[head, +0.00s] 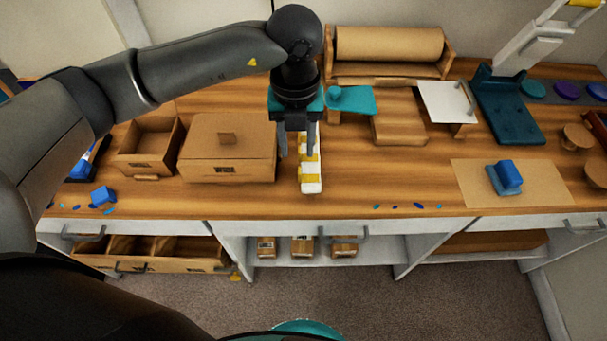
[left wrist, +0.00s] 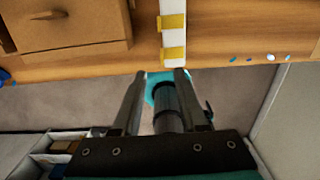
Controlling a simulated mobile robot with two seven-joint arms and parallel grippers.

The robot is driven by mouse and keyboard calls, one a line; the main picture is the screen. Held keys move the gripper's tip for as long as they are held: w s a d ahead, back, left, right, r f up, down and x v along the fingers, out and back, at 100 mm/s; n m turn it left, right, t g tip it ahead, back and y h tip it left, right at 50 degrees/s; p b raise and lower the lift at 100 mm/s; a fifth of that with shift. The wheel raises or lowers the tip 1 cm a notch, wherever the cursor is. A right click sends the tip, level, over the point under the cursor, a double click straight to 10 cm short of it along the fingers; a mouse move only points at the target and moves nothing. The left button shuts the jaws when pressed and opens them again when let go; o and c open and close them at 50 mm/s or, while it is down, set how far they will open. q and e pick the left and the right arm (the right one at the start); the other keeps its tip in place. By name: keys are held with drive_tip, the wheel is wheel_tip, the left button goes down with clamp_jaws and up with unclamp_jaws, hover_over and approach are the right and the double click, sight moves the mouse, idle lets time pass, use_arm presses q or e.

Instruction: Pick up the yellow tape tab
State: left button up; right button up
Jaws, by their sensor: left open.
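Yellow tape tabs (head: 311,177) sit as bands on a long white strip (head: 312,187) lying on the wooden bench top. In the left wrist view two yellow tabs show, one nearer the strip's front end (left wrist: 174,53) and one farther along (left wrist: 173,22). My left gripper (head: 297,151) points down over the strip, with its fingers apart and nothing between them. In the left wrist view its fingertips (left wrist: 159,76) lie close to the strip's front end. The gripper hides part of the strip in the head view. My right gripper is not in view.
A lidded cardboard box (head: 228,150) stands left of the strip, beside an open box (head: 150,145). A teal plate (head: 352,100) and a wooden step block (head: 398,128) stand behind. A blue block (head: 508,174) rests on a tan mat (head: 545,190) at right.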

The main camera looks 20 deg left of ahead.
sight(302, 178)
use_arm(q)
drive_tip(key=shift+w+d+f+b, duration=0.1)
drive_tip(key=shift+f+b, duration=0.1)
drive_tip(key=shift+f, duration=1.6)
drive_tip(key=shift+d+f+b, duration=0.1)
drive_tip(key=shift+f+b, duration=0.05)
drive_tip(key=shift+f, duration=1.6)
drive_tip(key=shift+c, duration=0.4)
clamp_jaws()
